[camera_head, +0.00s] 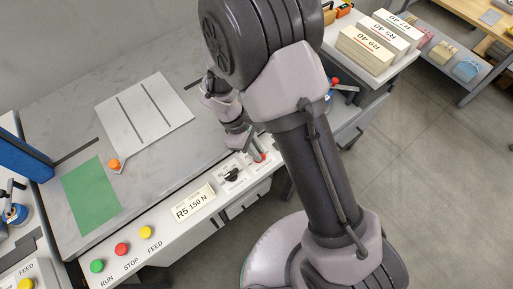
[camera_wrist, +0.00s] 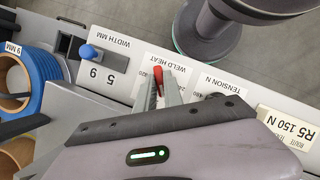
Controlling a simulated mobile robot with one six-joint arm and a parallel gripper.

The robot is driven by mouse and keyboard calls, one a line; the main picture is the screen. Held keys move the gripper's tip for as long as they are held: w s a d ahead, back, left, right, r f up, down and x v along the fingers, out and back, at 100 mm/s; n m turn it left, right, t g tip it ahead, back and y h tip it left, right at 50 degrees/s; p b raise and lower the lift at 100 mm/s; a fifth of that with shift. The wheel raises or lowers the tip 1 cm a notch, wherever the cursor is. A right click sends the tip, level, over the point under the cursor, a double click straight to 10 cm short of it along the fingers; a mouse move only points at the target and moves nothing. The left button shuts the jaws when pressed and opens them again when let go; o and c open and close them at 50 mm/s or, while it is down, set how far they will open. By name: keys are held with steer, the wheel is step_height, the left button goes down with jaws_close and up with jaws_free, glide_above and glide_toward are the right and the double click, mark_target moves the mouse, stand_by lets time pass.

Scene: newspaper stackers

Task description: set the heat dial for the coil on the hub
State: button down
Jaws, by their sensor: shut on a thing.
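The heat dial has a red pointer (camera_wrist: 158,75) and sits on a plate (camera_wrist: 176,62) labelled WELD HEAT, upside down in the wrist view. My gripper (camera_wrist: 160,92) is shut on the dial, one finger on each side of it. The dial's red part (camera_head: 263,156) also shows in the head view beside my gripper (camera_head: 252,153). Most of the dial and its scale is covered, so its setting cannot be read. A blue coil (camera_wrist: 42,78) is at the left of the wrist view, near a tag (camera_wrist: 12,50) reading 9 MM.
On the other side are the TENSION N plate (camera_wrist: 222,82) and a card (camera_wrist: 288,127) reading R5 150 N. RUN, STOP and FEED buttons (camera_head: 121,249) line the front panel.

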steer(key=m+g+p, duration=0.1)
steer(key=m, duration=0.2)
steer(key=shift+w+r+m+y, duration=0.1)
steer(key=shift+m+y, duration=0.3)
steer(key=m+g+y+p, duration=0.1)
steer(key=m, duration=0.2)
steer(key=shift+w+d+m, duration=0.1)
steer(key=shift+d+m, duration=0.05)
steer(key=shift+m, duration=0.15)
steer(key=m+y, duration=0.1)
steer(key=m, duration=0.3)
steer(key=shift+d+g+y, duration=0.1)
steer(key=shift+g+y, duration=0.2)
steer(key=shift+y, duration=0.1)
steer(key=shift+d+m+y, duration=0.1)
steer(key=shift+m+y, duration=0.5)
steer(key=shift+m, duration=1.3)
steer(key=c, duration=1.5)
jaws_free()
steer(key=shift+o, duration=0.2)
